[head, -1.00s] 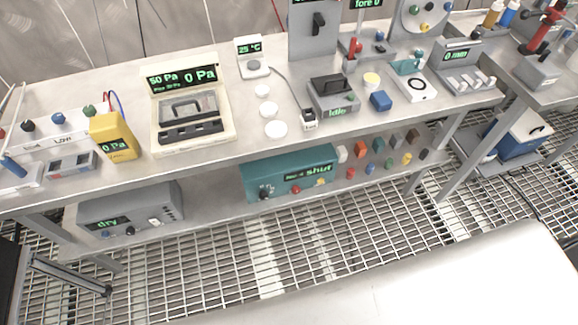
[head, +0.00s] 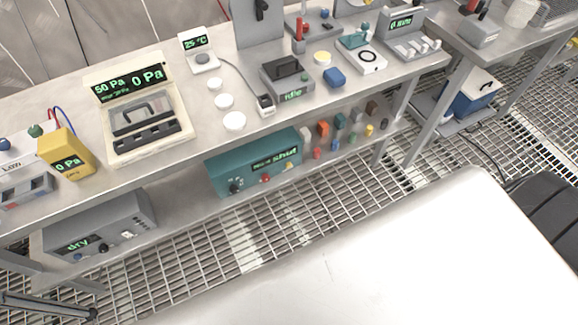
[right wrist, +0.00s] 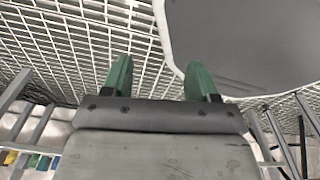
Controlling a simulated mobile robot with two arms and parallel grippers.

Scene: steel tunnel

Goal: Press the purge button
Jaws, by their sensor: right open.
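No button is legibly labelled purge. A teal box (head: 219,177) on the lower shelf has a display reading "shut", a black knob (head: 236,186), a red button (head: 265,179) and a yellow one (head: 284,168). A grey box (head: 135,212) to its left reads "dry" and has small knobs and a white switch. A cream pressure unit (head: 118,152) on the bench top reads 50 Pa and 0 Pa. My right gripper (right wrist: 160,80) shows only in the right wrist view, with its two green fingers apart and nothing between them. My left gripper is not in view.
The steel bench top (head: 200,140) carries a yellow meter (head: 66,150), white discs (head: 233,121) and a grey "idle" device (head: 287,82). Coloured blocks (head: 323,130) stand right of the teal box. Open grating floor (head: 200,265) lies before the bench. A blue-and-white box (head: 470,95) sits low at right.

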